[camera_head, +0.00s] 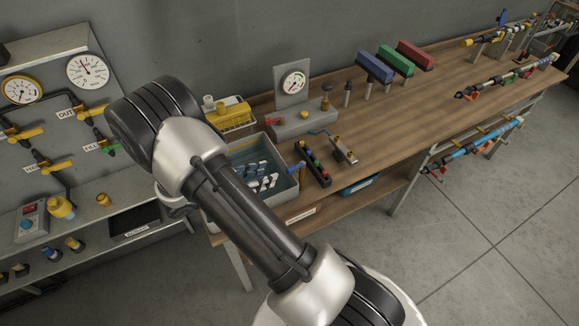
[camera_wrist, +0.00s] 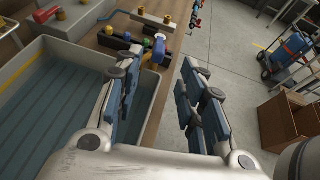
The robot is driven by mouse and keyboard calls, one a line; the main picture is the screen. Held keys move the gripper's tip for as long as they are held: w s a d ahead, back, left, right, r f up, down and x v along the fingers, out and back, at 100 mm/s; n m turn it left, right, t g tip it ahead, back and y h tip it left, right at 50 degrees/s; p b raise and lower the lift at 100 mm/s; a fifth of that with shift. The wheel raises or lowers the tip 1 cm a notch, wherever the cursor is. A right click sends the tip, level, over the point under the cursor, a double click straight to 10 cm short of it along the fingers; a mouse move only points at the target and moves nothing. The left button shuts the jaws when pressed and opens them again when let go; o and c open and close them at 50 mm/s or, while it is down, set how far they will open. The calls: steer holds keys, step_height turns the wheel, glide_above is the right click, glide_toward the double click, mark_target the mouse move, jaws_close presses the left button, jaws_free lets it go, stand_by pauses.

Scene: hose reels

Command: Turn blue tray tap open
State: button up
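The grey tray (camera_head: 287,192) sits at the left end of the wooden bench, and it fills the left of the wrist view (camera_wrist: 60,48). A tap with a blue handle (camera_head: 296,168) is at the tray's right side. In the wrist view, the blue tap (camera_wrist: 157,50) shows beyond my fingertips, in the gap between them. My gripper (camera_wrist: 158,68) is open and empty, with blue pads on both fingers. In the head view, my gripper (camera_head: 259,176) appears over the tray, left of the tap, partly hidden by my arm. No contact with the tap is visible.
A black strip with coloured knobs (camera_head: 314,162) lies right of the tap. A grey unit with a gauge (camera_head: 294,82) stands behind. A yellow container (camera_head: 232,114) is behind the tray. A gauge panel (camera_head: 60,110) is on the left wall.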

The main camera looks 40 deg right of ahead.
mark_target(290, 167)
steer(key=x, duration=1.1)
steer(key=shift+w+d, duration=0.1)
steer(key=shift+d, duration=0.05)
steer(key=shift+c, duration=0.3)
jaws_close()
